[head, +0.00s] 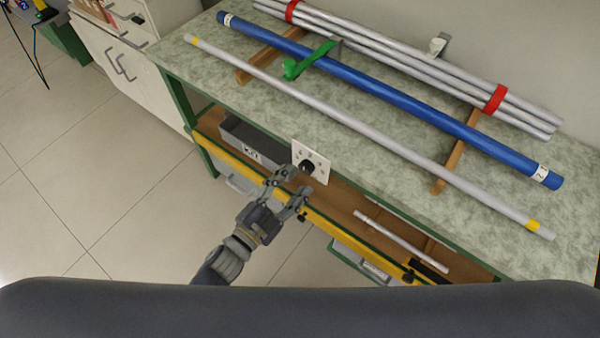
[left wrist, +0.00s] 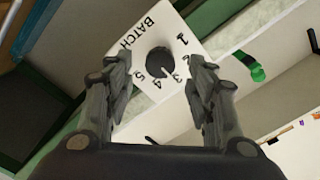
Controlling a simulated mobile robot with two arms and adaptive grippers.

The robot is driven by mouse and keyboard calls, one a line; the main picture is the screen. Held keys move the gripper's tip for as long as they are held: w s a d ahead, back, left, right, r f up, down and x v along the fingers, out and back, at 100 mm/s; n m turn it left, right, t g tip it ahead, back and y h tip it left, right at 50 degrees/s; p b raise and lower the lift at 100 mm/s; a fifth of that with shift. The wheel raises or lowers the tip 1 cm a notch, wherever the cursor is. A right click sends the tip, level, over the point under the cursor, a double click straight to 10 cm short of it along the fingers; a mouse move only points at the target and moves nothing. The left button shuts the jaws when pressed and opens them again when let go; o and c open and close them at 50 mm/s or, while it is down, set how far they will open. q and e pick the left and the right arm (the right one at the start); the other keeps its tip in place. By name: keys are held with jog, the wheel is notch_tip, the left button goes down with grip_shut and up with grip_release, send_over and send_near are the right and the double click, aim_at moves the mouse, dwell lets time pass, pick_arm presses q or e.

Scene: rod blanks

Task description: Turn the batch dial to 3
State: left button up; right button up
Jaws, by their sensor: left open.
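The batch dial is a black round knob (left wrist: 160,62) on a white square plate (left wrist: 150,22), which also shows in the head view (head: 322,157) at the front of the workbench. The plate is marked BATCH, with 1, 3, 4 and 5 readable; the place between 1 and 3 is partly covered by a finger. A pale mark at the knob's lower edge seems to lie towards 3 and 4, but I cannot tell exactly where it points. My left gripper (head: 294,182) is open in front of the dial, its fingers on either side of the knob in the wrist view.
The bench top (head: 215,70) holds a blue rod (head: 390,101), a grey rod (head: 370,131) with yellow bands and several bundled grey rods (head: 400,55). A green clip (head: 308,62) stands by the blue rod. Below are a grey bin (head: 240,135) and a short rod (head: 400,240).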

pick_arm(q)
jog(key=v, duration=0.8)
jog(key=s+a+f+n+g+y, duration=0.2)
jog(key=a+f+n+y, duration=0.15)
jog(key=f, duration=0.55)
jog(key=s+a+f+n+g+y, duration=0.15)
jog(key=a+f, duration=0.25)
jog(key=f, duration=0.5)
jog(key=s+a+f+n+g+y, duration=0.2)
jog(key=s+a+f+n+y, duration=0.15)
jog(key=f, duration=0.55)
jog(key=s+a+f+n+g+y, duration=0.1)
jog(key=s+a+f+n+g, duration=0.1)
jog(key=s+f+g, duration=0.2)
jog(key=s+a+f+n+g+y+p, duration=0.1)
jog(key=s+a+f+n+g, duration=0.2)
jog(key=s+f, duration=0.7)
jog(key=s+g, duration=0.1)
jog(key=s, duration=0.7)
jog(key=shift+s+a+f, duration=0.2)
jog(key=shift+s+a, duration=0.05)
jog(key=shift+s, duration=0.1)
